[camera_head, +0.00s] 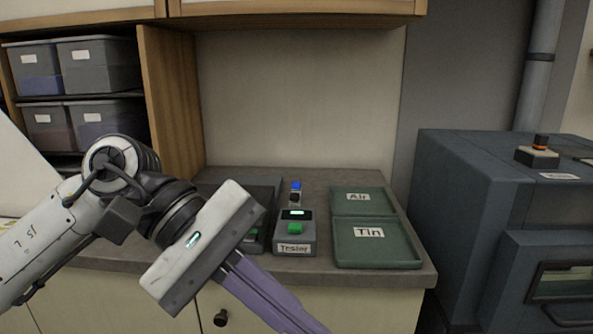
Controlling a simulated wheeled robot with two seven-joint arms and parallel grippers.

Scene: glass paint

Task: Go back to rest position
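My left arm comes in from the left, and its gripper (285,312) hangs in front of the counter, pointing down and to the right. Its purple fingers run close together toward the bottom edge, where the tips seem cut off, so I cannot tell whether they are apart. No held thing shows. The grey tester (295,248) stands on the counter with a lit display and a green piece (295,228) on its top. A small blue and black piece (296,190) is behind it. My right gripper is out of view.
The green tray labelled "Air" and "Tin" (372,265) lies right of the tester on the grey counter (424,268). A dark tray (262,190) is partly hidden behind my gripper. A blue-grey machine (450,190) stands at right. Shelved bins (100,65) are at upper left.

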